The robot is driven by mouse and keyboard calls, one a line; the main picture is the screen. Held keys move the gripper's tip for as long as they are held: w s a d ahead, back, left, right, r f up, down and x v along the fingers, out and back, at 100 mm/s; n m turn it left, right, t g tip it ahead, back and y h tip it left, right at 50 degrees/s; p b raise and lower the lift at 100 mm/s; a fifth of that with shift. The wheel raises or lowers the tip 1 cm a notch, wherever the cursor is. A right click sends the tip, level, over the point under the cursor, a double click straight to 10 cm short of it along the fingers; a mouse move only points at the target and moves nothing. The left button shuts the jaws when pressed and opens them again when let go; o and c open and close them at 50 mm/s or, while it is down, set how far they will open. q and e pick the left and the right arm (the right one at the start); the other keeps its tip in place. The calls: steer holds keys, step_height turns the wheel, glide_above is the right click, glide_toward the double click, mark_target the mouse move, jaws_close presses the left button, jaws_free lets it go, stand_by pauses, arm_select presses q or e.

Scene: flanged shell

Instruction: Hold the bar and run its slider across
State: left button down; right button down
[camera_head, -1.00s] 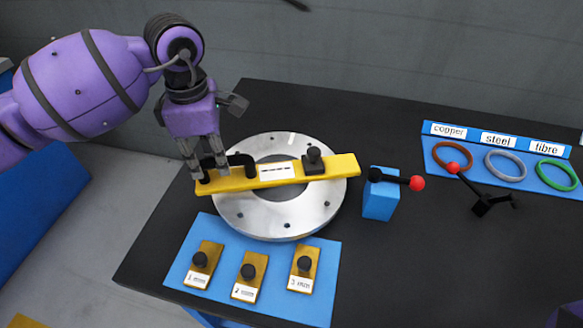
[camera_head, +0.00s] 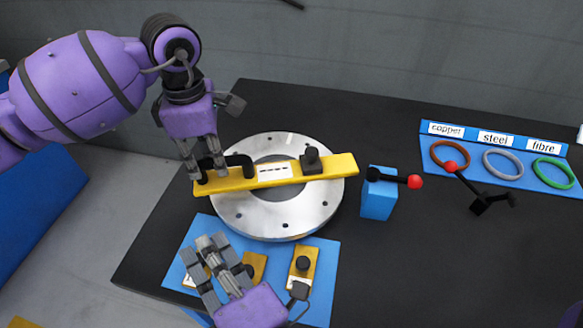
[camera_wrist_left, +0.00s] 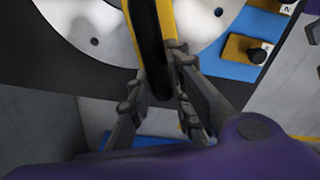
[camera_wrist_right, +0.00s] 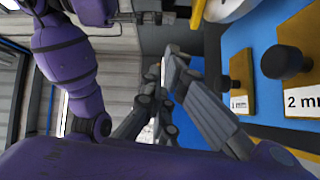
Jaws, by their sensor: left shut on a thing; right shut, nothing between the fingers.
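The yellow bar (camera_head: 340,166) lies across the metal flange ring (camera_head: 310,205) on the black table. Its slider, a dark block with a black knob (camera_head: 312,162), sits right of the white label on the bar. A black handle (camera_head: 240,162) rises at the bar's left end. My left gripper (camera_head: 204,174) is shut on the black handle; in the left wrist view the handle (camera_wrist_left: 152,50) runs between its fingers (camera_wrist_left: 160,90). My right gripper (camera_head: 205,262) is shut and empty above the blue mat, in front of the ring, apart from the bar.
The blue mat (camera_head: 322,265) holds brass blocks with black knobs, partly hidden by my right gripper. A blue block (camera_head: 377,200) with a red-tipped lever stands right of the ring. Copper, steel and fibre rings lie on a blue rack (camera_head: 520,178) at far right.

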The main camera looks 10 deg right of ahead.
mark_target(311, 158)
steer(key=w+d+f+m+t+h, duration=0.1)
steer(key=w+d+h, duration=0.15)
steer(key=d, duration=0.45)
steer(key=w+d+m+t+h, duration=0.1)
steer(key=w+d+h, duration=0.15)
steer(key=d, duration=0.35)
steer(key=shift+h, duration=0.3)
steer(key=w, duration=0.6)
steer(key=w+a, duration=0.1)
steer(key=w, duration=0.2)
steer(key=shift+w+f, duration=0.1)
steer(key=shift+w, duration=0.1)
steer(key=d, duration=0.2)
steer(key=shift+w+d, duration=0.3)
steer(key=shift+d, duration=0.05)
steer(key=shift+w+d, duration=0.2)
steer(key=shift+d, duration=0.35)
